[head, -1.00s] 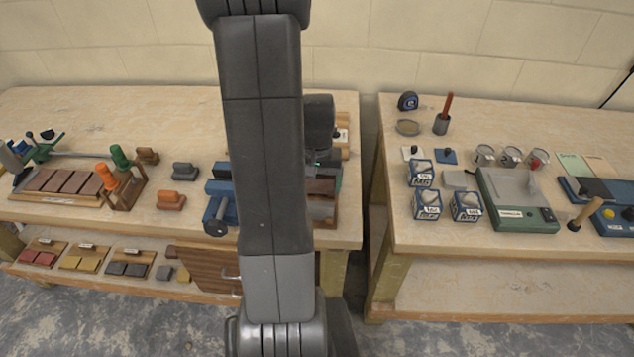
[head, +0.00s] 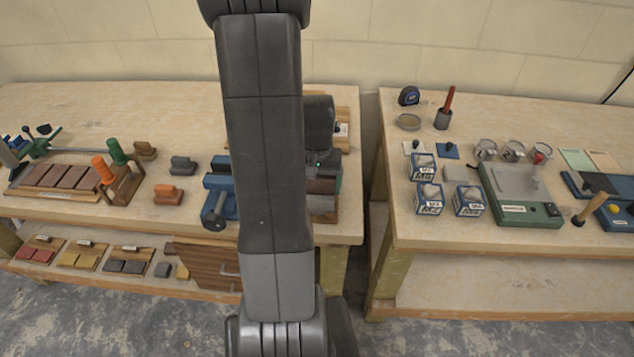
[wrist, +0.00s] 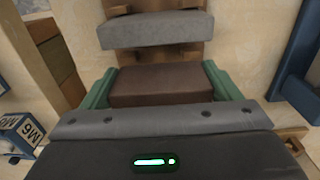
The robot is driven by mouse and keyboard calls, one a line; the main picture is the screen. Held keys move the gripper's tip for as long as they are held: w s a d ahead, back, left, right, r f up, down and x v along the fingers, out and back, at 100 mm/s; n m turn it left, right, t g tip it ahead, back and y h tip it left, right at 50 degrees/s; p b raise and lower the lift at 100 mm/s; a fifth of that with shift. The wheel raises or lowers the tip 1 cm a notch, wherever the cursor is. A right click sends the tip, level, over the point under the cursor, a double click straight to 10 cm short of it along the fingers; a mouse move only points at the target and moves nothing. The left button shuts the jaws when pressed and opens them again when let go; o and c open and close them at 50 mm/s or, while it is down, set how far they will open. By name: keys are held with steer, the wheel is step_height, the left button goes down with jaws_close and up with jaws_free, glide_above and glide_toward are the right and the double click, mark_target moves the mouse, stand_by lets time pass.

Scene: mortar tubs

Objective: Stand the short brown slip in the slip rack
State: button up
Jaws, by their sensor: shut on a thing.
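My gripper (wrist: 158,84) has green fingers on both sides of the brown slip (wrist: 160,85) and is shut on it. In the wrist view a grey slip (wrist: 155,31) stands beyond it, against the wooden slip rack (wrist: 166,54), with a strip of wood showing between the two slips. I cannot tell whether the brown slip touches the rack. In the head view my arm hides most of the rack and the fingertips; a brown piece (head: 322,187) shows just right of the arm.
The blue vise (head: 217,206) stands left of my arm, with orange (head: 167,193) and grey (head: 182,165) handled blocks farther left. A gap separates this bench from the right bench, which holds several blue-white boxes (head: 468,202).

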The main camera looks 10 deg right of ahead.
stand_by(0.3)
steer(key=shift+f+b, duration=0.5)
steer(key=shift+f, duration=0.05)
steer(key=shift+s+f+b, duration=0.3)
steer(key=shift+s+f, duration=0.1)
steer(key=shift+w+f, duration=0.15)
steer(key=shift+c, duration=1)
steer(key=o, duration=1.1)
steer(key=shift+w, duration=0.2)
steer(key=shift+o, duration=0.3)
steer(key=shift+r, duration=0.3)
steer(key=shift+r+p, duration=2.75)
steer(key=shift+r, duration=0.75)
